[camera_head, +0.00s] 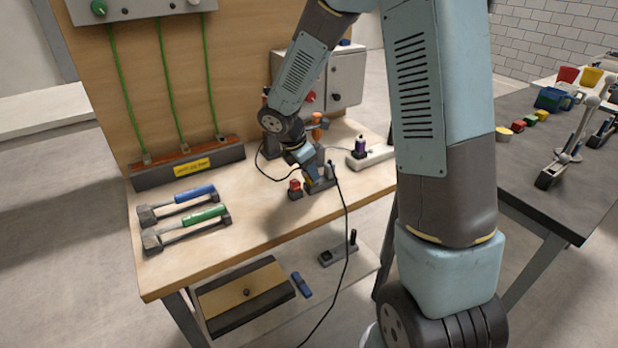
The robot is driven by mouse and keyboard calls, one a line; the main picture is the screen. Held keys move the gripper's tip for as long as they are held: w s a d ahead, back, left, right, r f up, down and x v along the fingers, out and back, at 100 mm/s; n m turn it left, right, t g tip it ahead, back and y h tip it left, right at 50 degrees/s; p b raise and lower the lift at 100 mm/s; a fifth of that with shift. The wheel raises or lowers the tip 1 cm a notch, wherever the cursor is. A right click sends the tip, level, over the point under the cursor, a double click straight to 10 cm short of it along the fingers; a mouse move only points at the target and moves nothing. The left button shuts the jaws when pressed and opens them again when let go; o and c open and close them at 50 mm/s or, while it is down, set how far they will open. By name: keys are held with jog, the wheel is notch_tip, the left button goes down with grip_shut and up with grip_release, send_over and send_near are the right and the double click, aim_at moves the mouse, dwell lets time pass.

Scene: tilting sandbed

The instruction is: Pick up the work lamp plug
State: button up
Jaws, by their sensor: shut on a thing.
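My gripper (314,182) is low over the right half of the wooden workbench, pointing down. It is shut on a small dark thing that looks like the work lamp plug; the fingers hide most of it, so its exact shape is unclear. A thin black cable (266,172) loops from behind my wrist along the bench toward the fingers. A second dark upright plug (331,168) stands just right of the fingers, with a black cable running down over the bench's front edge. I cannot tell whether the held thing is clear of the surface.
A red-topped block (294,188) stands close left of the fingers. A white power strip (378,157) with a purple-and-black plug (360,147) lies to the right. A grey cabinet (346,77) stands behind. Two hammers (180,203) (187,229) lie at left; the front middle is clear.

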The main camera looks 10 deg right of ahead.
grip_shut()
jog(key=shift+r, duration=0.15)
